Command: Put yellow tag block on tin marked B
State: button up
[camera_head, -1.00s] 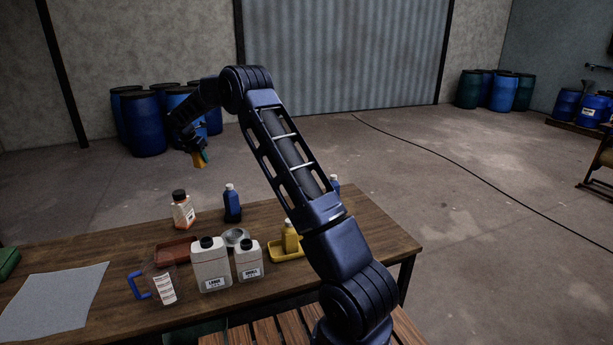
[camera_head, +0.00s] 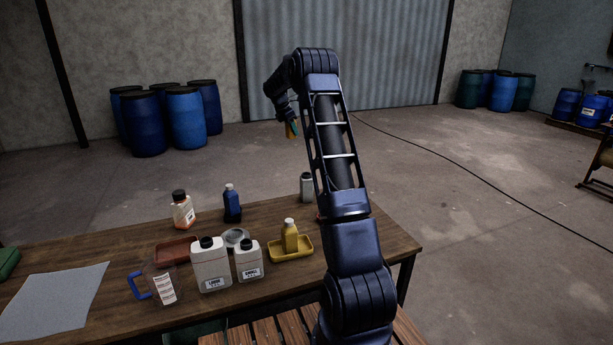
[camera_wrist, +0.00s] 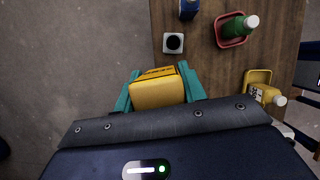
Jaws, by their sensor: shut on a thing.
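A yellow block (camera_wrist: 157,92) is between the teal fingers of my gripper (camera_wrist: 159,88) in the wrist view. My gripper is shut on it. In the head view my gripper (camera_head: 292,129) hangs high, well above the table, with a bit of the block (camera_head: 289,131) showing. A round grey metal tin (camera_head: 235,237) stands on the table behind the two white jugs, which partly cover it. I can read no letter B on it or on anything else. The block is apart from everything on the table.
The wooden table (camera_head: 120,249) holds a yellow bottle (camera_head: 290,237) in a yellow tray (camera_head: 279,254), a blue bottle (camera_head: 231,203), white jugs (camera_head: 211,266), a grey bottle (camera_head: 306,187) and a measuring jug (camera_head: 163,284).

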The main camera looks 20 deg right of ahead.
jog(key=s+d+r+m, duration=0.1)
jog(key=s+d, duration=0.1)
jog(key=d, duration=0.5)
send_over(308, 174)
jog(key=shift+g, duration=0.3)
jog(key=f, duration=1.9)
jog(key=shift+w+f, duration=0.25)
jog(key=shift+f, duration=0.05)
jog(key=shift+f, duration=0.2)
jog(key=o, duration=1)
jog(key=shift+r, duration=0.1)
